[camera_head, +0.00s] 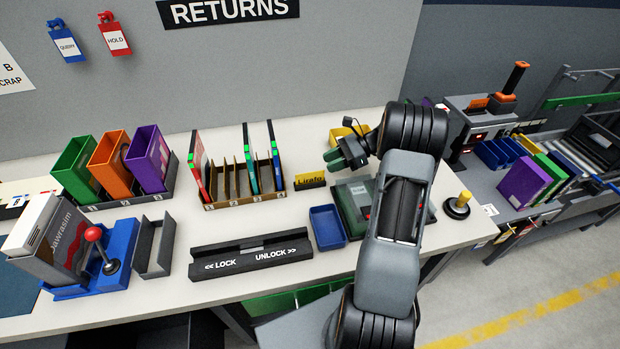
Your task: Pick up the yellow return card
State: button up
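A small yellow card (309,181) with dark lettering stands on the white bench, right of the slotted card rack. I cannot tell for sure that it is the return card. My gripper (335,161) is above the bench, just up and right of this card. It appears apart from the card. The finger gap is too small and dark to read. Another yellow item (341,134), perhaps a bin, shows behind my gripper and is partly hidden by it.
The slotted rack (236,201) holds several thin cases. A blue tray (327,227) and a green-and-grey device (352,205) stand nearby. The LOCK/UNLOCK bar (250,257) lies in front. Green, orange and purple bins (115,165) stand left. Bare bench shows between them.

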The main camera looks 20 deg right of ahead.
aim_at(316, 176)
jog(key=shift+s+p+x, duration=0.2)
jog(key=shift+p+x, duration=0.4)
jog(key=shift+x, duration=2.8)
jog(key=shift+f, duration=0.1)
jog(key=shift+c, duration=0.2)
grip_shut()
